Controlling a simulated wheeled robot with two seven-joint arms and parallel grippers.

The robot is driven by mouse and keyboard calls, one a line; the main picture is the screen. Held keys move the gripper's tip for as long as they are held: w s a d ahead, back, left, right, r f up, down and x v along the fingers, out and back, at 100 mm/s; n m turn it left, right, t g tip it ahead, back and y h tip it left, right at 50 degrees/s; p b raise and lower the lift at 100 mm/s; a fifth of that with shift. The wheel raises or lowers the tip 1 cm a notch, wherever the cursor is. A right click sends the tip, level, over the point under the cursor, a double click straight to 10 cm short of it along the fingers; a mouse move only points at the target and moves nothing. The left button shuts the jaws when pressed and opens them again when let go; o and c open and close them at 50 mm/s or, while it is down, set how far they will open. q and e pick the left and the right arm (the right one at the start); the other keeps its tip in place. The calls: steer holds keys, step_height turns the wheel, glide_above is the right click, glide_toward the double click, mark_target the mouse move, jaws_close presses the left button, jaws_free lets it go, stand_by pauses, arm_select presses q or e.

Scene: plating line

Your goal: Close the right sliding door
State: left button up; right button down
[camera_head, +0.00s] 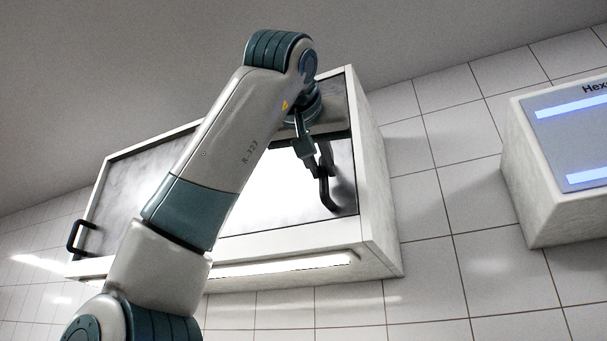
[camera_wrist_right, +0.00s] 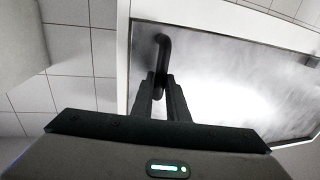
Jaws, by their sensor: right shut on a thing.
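The right sliding door (camera_head: 343,160) is a shiny panel in the white wall cabinet (camera_head: 374,180), and it sits at the cabinet's right side. Its black bar handle (camera_head: 324,192) is near the right frame. My right gripper (camera_head: 318,172) is shut on this handle. In the right wrist view the two dark fingers (camera_wrist_right: 164,85) are on either side of the curved handle (camera_wrist_right: 163,48), and the door's glossy face (camera_wrist_right: 225,80) fills the right of the picture. My arm hides the middle of the cabinet front. My left gripper is not in view.
A second black handle (camera_head: 80,238) is at the cabinet's left end. A lit strip (camera_head: 290,265) runs along its underside. A white box with a blue panel (camera_head: 570,150) is on the tiled wall (camera_head: 455,200) at the right, with free wall between.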

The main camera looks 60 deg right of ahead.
steer(key=shift+s+r, duration=0.1)
steer(key=shift+s, duration=0.05)
steer(key=c, duration=1.8)
jaws_free()
steer(key=shift+o, duration=0.4)
steer(key=shift+s, duration=0.3)
steer(key=shift+w+a, duration=0.1)
steer(key=shift+w, duration=0.05)
